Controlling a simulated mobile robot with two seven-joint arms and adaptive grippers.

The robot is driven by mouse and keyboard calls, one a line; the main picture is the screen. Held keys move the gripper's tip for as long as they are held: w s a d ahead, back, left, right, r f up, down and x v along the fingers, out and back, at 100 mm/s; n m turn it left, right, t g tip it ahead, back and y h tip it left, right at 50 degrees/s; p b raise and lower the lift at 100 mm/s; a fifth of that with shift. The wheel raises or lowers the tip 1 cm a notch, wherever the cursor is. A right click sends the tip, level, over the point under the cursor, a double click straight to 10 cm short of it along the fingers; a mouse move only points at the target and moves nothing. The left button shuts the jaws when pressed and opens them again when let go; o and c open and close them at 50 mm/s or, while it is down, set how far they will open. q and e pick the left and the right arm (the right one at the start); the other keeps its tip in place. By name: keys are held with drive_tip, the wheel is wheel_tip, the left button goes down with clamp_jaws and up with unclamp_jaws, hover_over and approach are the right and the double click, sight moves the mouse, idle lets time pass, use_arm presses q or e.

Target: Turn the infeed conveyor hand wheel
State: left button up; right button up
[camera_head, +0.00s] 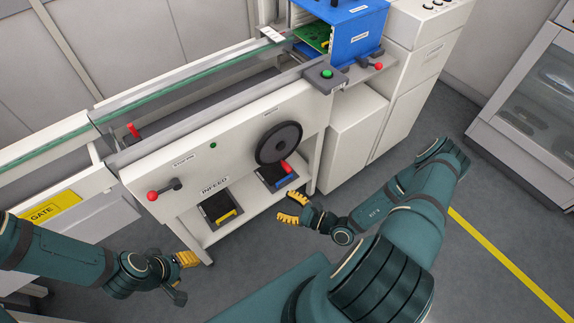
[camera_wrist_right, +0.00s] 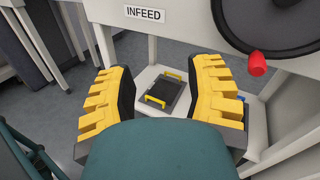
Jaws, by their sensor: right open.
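The infeed conveyor hand wheel (camera_head: 278,143) is a black disc with a dark rim on the white front panel. Its red handle (camera_head: 287,166) sticks out at the lower edge. In the right wrist view the wheel (camera_wrist_right: 272,22) is cut off at the upper right, with the red handle (camera_wrist_right: 257,64) below it. My right gripper (camera_head: 292,208) is open and empty, below the wheel and apart from it. Its two yellow-padded fingers (camera_wrist_right: 161,78) stand wide apart in the wrist view. My left gripper (camera_head: 188,260) is low at the left, away from the wheel; its finger gap is unclear.
A red-knobbed lever (camera_head: 153,195) sticks out left of the wheel. Dark trays with yellow (camera_head: 222,208) and blue (camera_head: 277,178) parts lie on the shelf under the panel. A blue box (camera_head: 358,30) stands at the conveyor's far end.

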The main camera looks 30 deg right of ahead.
sight(287, 166)
drive_tip(key=d+f+m+t+h, duration=0.25)
drive_tip(key=d+m+h, duration=0.25)
drive_tip(key=d+h, duration=0.4)
drive_tip(key=shift+t+y, duration=0.25)
drive_tip(key=shift+y, duration=0.35)
drive_tip(key=w, duration=0.4)
drive_tip(key=w+b, duration=0.1)
drive_tip(key=w, duration=0.8)
drive_tip(key=shift+a+r+b, duration=0.25)
drive_tip(key=shift+r+b, duration=0.1)
drive_tip(key=shift+s, duration=0.1)
drive_tip(key=shift+c, duration=0.3)
clamp_jaws()
